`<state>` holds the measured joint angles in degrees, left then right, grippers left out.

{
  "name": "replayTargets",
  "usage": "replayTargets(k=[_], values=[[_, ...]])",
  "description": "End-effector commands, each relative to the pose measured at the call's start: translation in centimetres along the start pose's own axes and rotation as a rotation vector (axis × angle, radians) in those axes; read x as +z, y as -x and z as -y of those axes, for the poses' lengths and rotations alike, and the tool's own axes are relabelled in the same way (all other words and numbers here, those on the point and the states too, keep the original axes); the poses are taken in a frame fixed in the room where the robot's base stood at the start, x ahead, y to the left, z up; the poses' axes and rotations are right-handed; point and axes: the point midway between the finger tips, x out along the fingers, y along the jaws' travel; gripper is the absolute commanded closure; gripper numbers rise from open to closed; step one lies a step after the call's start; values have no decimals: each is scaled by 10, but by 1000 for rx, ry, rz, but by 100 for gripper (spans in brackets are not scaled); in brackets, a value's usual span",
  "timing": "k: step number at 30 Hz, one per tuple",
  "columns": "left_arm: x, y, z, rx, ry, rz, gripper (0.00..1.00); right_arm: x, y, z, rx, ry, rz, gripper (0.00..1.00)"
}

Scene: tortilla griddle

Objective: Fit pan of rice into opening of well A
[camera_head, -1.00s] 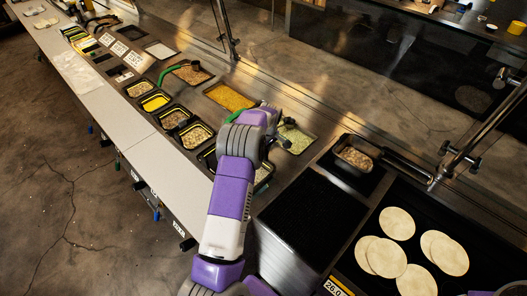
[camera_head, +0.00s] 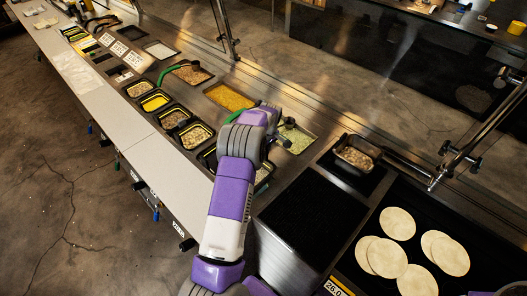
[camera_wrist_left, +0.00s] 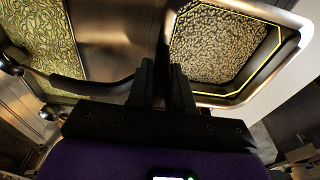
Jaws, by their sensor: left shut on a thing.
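The pan of rice (camera_wrist_left: 222,48), a metal pan with a yellow line inside its rim and pale grains in it, fills the upper right of the left wrist view. My left gripper (camera_wrist_left: 163,75) is shut on the pan's near left rim. In the head view my left arm comes up from the bottom centre and hides the gripper's fingertips. A part of a pan (camera_head: 262,174) with pale contents shows just right of the arm. I cannot tell which opening is well A; no such label is legible.
A pan of shredded green food (camera_head: 297,138) lies beyond my arm, with a dark handle (camera_wrist_left: 85,86) over its edge in the wrist view. Several filled pans line the counter. A black-topped stack (camera_head: 312,215) and a griddle with tortillas (camera_head: 397,223) stand right.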

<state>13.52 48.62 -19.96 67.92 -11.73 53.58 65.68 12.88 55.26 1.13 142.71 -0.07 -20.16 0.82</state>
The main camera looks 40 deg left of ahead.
Motion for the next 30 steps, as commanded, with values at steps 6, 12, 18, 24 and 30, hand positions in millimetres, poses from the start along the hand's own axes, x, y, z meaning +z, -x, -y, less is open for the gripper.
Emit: replayTargets(k=[6,12,18,24,30], values=[[0,1,0,1,0,-1,100,0,0,0,0,0,0,57],[-1,1,0,1,0,-2,100,0,-2,-1,0,0,0,57],[-1,1,0,1,0,-2,100,0,-2,-1,0,0,0,57],[0,-2,0,1,0,-1,100,0,-4,-2,0,0,0,57],[0,-7,0,0,-1,-1,100,0,-7,-3,0,0,0,57]])
